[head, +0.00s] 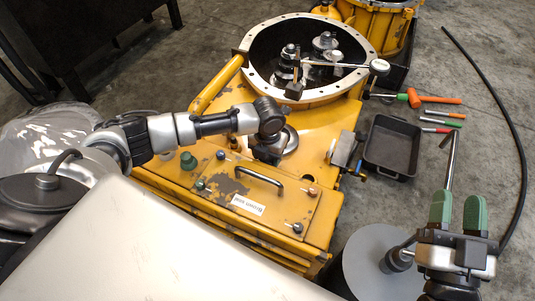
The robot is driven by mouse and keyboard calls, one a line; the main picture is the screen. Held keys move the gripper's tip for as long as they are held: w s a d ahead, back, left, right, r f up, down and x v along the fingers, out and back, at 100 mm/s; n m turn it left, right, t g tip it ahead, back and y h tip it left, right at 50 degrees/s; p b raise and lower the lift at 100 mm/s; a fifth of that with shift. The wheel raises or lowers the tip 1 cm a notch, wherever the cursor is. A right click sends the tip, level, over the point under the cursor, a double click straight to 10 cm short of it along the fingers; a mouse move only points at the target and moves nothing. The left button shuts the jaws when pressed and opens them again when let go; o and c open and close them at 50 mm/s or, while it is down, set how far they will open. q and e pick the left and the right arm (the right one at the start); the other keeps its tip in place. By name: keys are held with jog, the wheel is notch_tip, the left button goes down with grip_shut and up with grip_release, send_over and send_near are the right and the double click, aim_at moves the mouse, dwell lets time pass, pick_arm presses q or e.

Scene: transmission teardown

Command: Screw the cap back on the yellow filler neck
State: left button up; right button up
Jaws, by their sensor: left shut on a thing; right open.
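My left gripper (266,152) is over the yellow housing (225,108), beside a round silver flange (290,140). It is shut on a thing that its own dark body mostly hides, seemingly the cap. I cannot make out the filler neck clearly; it may be under this gripper, so I cannot tell if cap and neck touch. My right gripper (458,210), with green finger pads, is open and empty at the lower right, away from the housing.
The housing's top has a black handle (260,177), a green plug (188,160) and a large open bell (250,77) with gears inside. A dark tray (391,147), an orange hammer (430,99) and a silver rod (450,160) lie right of it. A black hose (519,140) curves across the floor.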

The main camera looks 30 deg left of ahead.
pick_arm(q)
jog(key=shift+r+p, duration=0.45)
jog(key=shift+r, duration=0.05)
jog(key=shift+r+p, duration=0.75)
jog(key=shift+p, duration=0.1)
jog(key=shift+r+p, duration=0.4)
jog(key=shift+p, duration=0.05)
pick_arm(e)
notch_tip(320, 180, down, 11)
jog(key=s+d+g+h, duration=0.2)
jog(key=g+h, duration=0.1)
jog(key=g, duration=0.6)
jog(key=shift+s+d+r, duration=0.15)
jog(key=shift+d+r, duration=0.05)
jog(key=shift+d, duration=0.1)
